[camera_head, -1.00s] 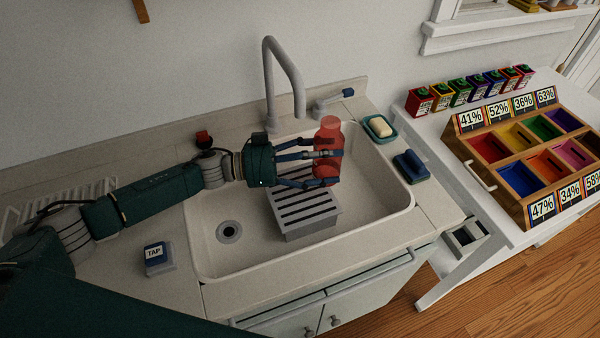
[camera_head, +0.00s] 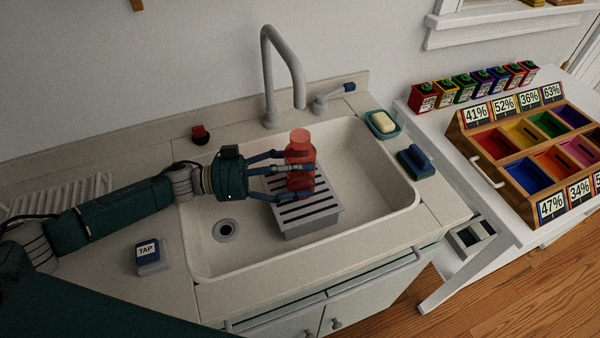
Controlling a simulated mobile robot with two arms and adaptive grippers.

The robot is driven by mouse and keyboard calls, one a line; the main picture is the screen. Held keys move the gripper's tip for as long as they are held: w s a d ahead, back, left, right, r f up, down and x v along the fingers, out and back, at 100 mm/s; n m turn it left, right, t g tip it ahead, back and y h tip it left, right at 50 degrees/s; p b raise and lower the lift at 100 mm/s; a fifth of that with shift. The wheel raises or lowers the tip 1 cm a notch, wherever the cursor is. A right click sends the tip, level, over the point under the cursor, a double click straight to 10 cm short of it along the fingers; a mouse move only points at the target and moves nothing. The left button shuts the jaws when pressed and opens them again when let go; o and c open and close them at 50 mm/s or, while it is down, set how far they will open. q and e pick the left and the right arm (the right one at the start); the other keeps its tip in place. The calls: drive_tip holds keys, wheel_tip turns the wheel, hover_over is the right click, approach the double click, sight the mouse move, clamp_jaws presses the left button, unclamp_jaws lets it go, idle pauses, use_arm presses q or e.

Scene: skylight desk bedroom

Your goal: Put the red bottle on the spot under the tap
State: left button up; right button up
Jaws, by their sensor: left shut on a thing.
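The red bottle (camera_head: 301,157) is upright in my left gripper (camera_head: 290,176), whose fingers are shut around it. The bottle is over a grey slotted rack (camera_head: 312,222) in the sink. I cannot tell whether its base touches the rack. The grey tap (camera_head: 268,80) arches up behind the sink, and its spout end is just behind and above the bottle in the picture. The marked spot under the tap is not distinguishable; the bottle and fingers cover part of the rack. My right gripper is not in view.
The white sink (camera_head: 385,220) has a drain (camera_head: 226,230) at left. A tap lever (camera_head: 335,97), soap dish (camera_head: 398,128) and blue sponge (camera_head: 415,162) are at the right.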

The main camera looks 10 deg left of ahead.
use_arm(q)
drive_tip(key=shift+f, duration=0.15)
drive_tip(key=o, duration=1.9)
drive_tip(key=shift+r, duration=0.25)
drive_tip(key=b+v, duration=0.1)
drive_tip(key=v, duration=0.5)
drive_tip(key=shift+a+f+b, duration=0.15)
drive_tip(key=shift+a+b, duration=0.05)
drive_tip(key=shift+b, duration=0.15)
drive_tip(key=shift+s+a, duration=0.2)
drive_tip(key=shift+a, duration=0.25)
drive_tip(key=shift+r, duration=0.2)
